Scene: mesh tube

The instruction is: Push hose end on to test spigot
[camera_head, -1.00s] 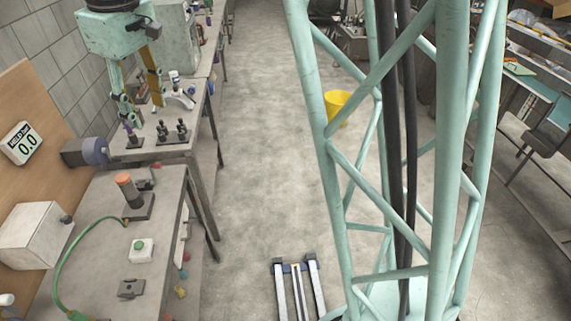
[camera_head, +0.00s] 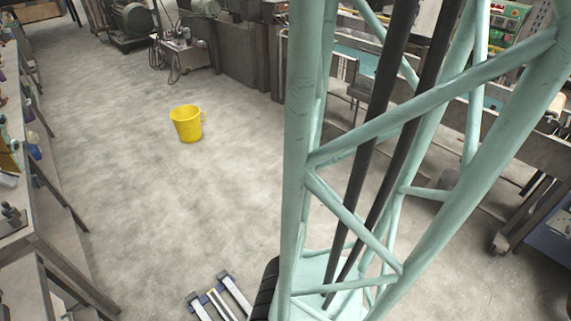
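The hose end and the test spigot are out of view. My gripper is not in view either. Only the right edge of a workbench (camera_head: 40,238) shows at the far left, with a small dark fixture (camera_head: 12,215) on it, cut off by the picture edge.
My pale green lattice column fills the middle right. A yellow bucket (camera_head: 187,124) stands on the open concrete floor (camera_head: 160,200). Metal rails (camera_head: 220,298) lie on the floor at the bottom. Machines (camera_head: 130,25) stand at the back, and another bench (camera_head: 530,155) is at the right.

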